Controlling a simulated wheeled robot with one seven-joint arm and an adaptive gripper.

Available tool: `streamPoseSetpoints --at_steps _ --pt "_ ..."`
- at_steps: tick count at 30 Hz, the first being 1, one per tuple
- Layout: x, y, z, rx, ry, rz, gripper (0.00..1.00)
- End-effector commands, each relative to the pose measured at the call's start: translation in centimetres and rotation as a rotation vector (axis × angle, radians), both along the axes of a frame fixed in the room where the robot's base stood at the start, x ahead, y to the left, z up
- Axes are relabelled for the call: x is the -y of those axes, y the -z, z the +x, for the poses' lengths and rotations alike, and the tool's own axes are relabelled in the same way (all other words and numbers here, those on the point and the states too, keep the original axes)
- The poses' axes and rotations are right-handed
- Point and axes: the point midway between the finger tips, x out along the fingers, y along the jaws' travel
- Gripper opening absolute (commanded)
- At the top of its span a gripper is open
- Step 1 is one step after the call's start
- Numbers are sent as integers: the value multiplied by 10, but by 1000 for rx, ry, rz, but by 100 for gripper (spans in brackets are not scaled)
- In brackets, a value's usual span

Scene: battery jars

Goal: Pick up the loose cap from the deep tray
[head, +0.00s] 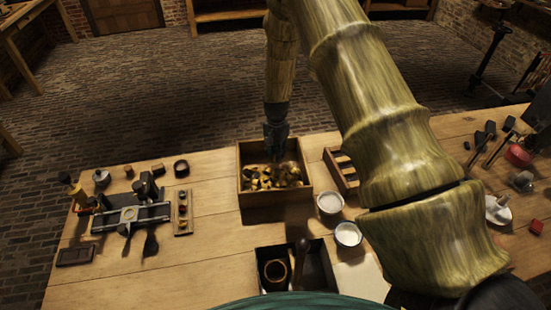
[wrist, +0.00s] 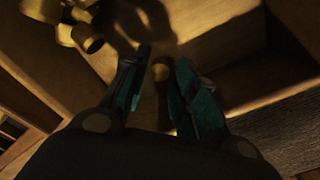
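The deep tray (head: 276,199) is a square wooden box on the bench, with several brass-coloured pieces (head: 262,180) heaped inside it. My gripper (head: 278,155) points down into the tray at its far side. In the wrist view my gripper (wrist: 160,65) is open, its two teal-dark fingers apart. Several brass pieces (wrist: 80,28) lie at the upper left of the wrist view.
The tray walls (wrist: 215,45) stand close around my fingers. A slotted wooden rack (head: 341,171) and two white-filled jars (head: 330,203) stand right of the tray. A dark box (head: 318,266) is in front. A metal fixture (head: 130,215) lies left.

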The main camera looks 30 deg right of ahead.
Motion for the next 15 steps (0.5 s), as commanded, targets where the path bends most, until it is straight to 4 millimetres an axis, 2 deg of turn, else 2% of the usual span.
streamPoseSetpoints --at_steps 9,15 --pt "-1 27 1 -9 -1 1 28" --pt "0 30 -1 -11 1 2 28"
